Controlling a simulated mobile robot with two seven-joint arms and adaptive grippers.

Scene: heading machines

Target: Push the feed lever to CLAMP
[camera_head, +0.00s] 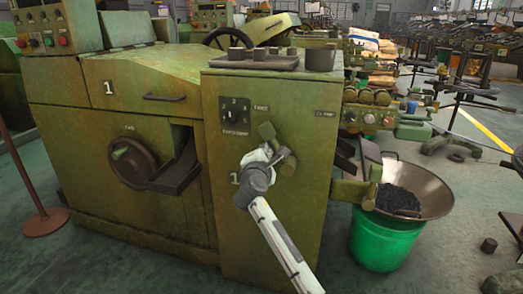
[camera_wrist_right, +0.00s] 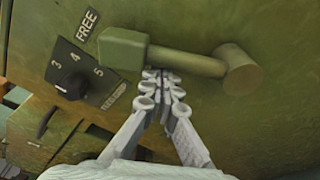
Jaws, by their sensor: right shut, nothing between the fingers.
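The feed lever (camera_head: 267,132) is on the front of the green machine numbered 1. In the right wrist view, the lever (camera_wrist_right: 185,62) is a round bar with a green block at one end, beside the FREE label (camera_wrist_right: 88,24), and a brown cylinder at the other. The CLAMP label (camera_head: 325,113) is on the panel's right in the head view. My right gripper (camera_head: 275,158) is shut and empty. In the wrist view its fingertips (camera_wrist_right: 161,78) are at the bar's lower edge; I cannot tell whether they touch. My left gripper is out of view.
A numbered selector switch (camera_head: 234,115) is left of the lever. A handwheel (camera_head: 132,162) and a dark chute (camera_head: 178,170) are further left. A wide pan (camera_head: 440,193) of dark pieces and a green bucket (camera_head: 382,240) are at right. A tray (camera_head: 252,60) lies on top.

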